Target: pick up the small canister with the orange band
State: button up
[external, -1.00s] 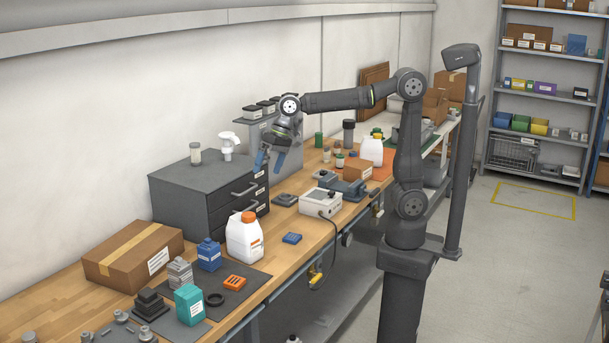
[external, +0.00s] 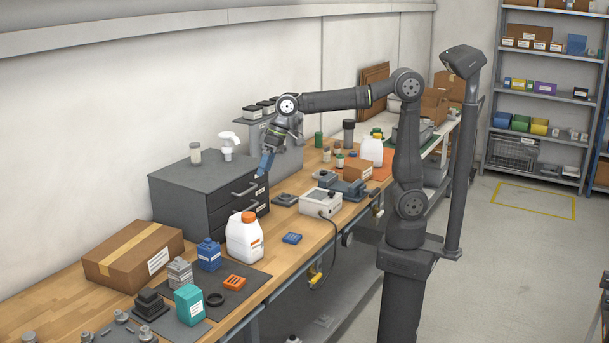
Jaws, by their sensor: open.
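A white canister with an orange cap (external: 245,237) stands upright on the bench in front of the dark drawer cabinet. Some orange shows low on its label. Small pale jars (external: 327,156) stand farther back on the bench; I cannot make out an orange band on them at this size. My gripper (external: 262,174) has blue fingers and hangs beside the right end of the drawer cabinet, above and behind the white canister. It is open and apart from the canister. The fingers overlap in this view, so the gap between them is hidden.
A white device (external: 320,202) stands right of the canister.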

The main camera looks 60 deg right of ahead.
jog(key=a+n, duration=0.1)
jog(key=n, duration=0.6)
send_near(247, 213)
jog(key=shift+n, duration=0.3)
jog(key=f, duration=0.1)
jog(key=w+f, duration=0.1)
jog(key=f, duration=0.1)
jog(key=w+f, duration=0.1)
jog(key=f, duration=0.1)
jog(key=shift+w+a+f, duration=0.15)
jog(key=shift+w+a, duration=0.1)
jog(key=shift+a, duration=0.1)
jog(key=x, duration=0.5)
jog(key=shift+s+d+f, duration=0.15)
jog(key=shift+s, duration=0.05)
jog(key=c, duration=1.1)
